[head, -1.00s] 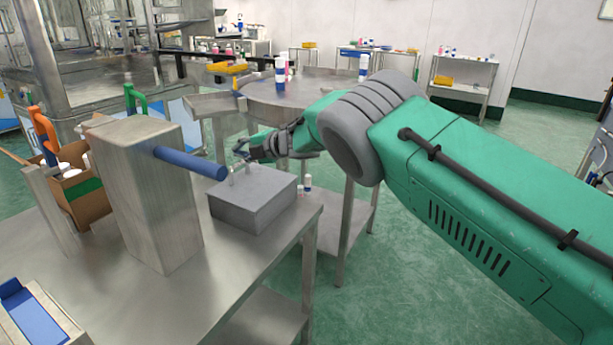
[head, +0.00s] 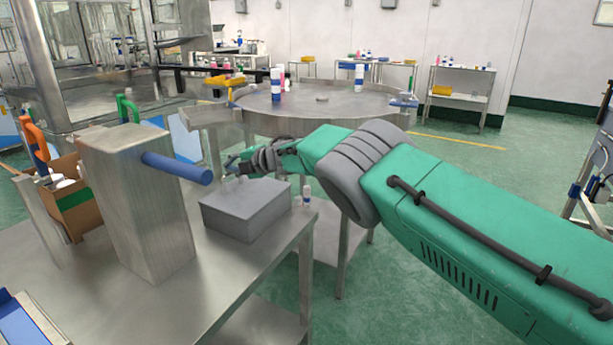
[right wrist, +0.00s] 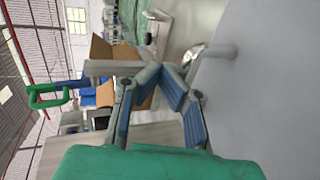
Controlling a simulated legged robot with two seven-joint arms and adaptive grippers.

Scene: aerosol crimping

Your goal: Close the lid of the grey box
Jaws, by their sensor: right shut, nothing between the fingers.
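The grey box (head: 243,219) stands near the right edge of the metal table in the head view. Its lid (head: 252,194) lies flat on top, and I see no gap there. My right gripper (head: 230,166) is at the far left part of the lid, by its small handle, which is partly hidden. In the right wrist view, the fingers of my right gripper (right wrist: 180,72) meet with nothing between them, next to the grey lid surface (right wrist: 258,95) and a metal handle (right wrist: 212,54). I cannot tell if they touch. My left gripper is not in view.
A tall metal block (head: 140,210) with a blue bar (head: 178,168) stands left of the box. A cardboard box (head: 72,205) is at the far left. The table front is clear.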

